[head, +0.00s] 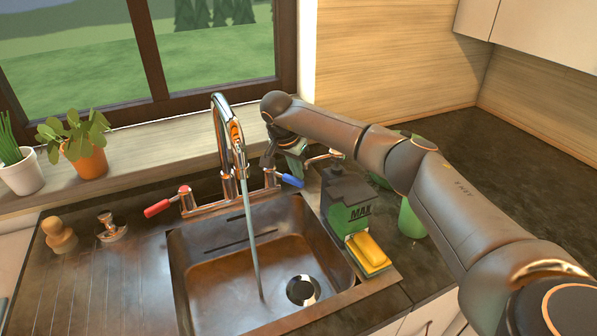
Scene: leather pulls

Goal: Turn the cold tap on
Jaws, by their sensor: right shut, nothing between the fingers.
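The chrome tap (220,125) stands behind the sink, with an arched spout. A thin grey-blue stream (250,225), which looks like running water, drops from the spout to the basin floor. The cold handle, with a blue grip (291,180), is at the right end of the tap body and points to the right and forward. The hot handle, with a red grip (158,208), is at the left end and points left. My right gripper (268,161) is shut and empty, just above and behind the cold handle; I cannot tell whether they touch. My left gripper is out of view.
The sink basin (210,283) lies in front of the tap. A dark MAX bottle (346,200) and a yellow sponge (368,250) stand to its right, under my right arm. A wooden brush (59,236) and potted plants (83,150) are at left.

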